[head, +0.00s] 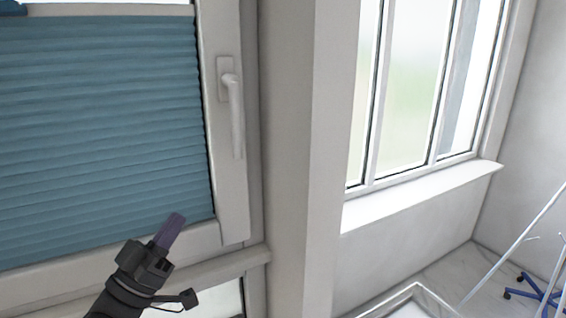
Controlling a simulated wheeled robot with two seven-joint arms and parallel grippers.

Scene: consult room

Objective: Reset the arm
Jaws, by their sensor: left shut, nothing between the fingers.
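My left gripper (169,232) shows at the lower left of the head view. It points up and to the right, with its dark purplish fingers together and nothing between them. It appears in front of the lower window frame, near the bottom edge of a blue pleated blind (100,130). How far it is from the window I cannot tell. My right gripper is not in the view.
The window frame with a white handle (234,115) stands close on the left. A pillar (296,150) divides it from a second window with a white sill (420,193). A pale stand with a blue wheeled base (535,290) is at the lower right.

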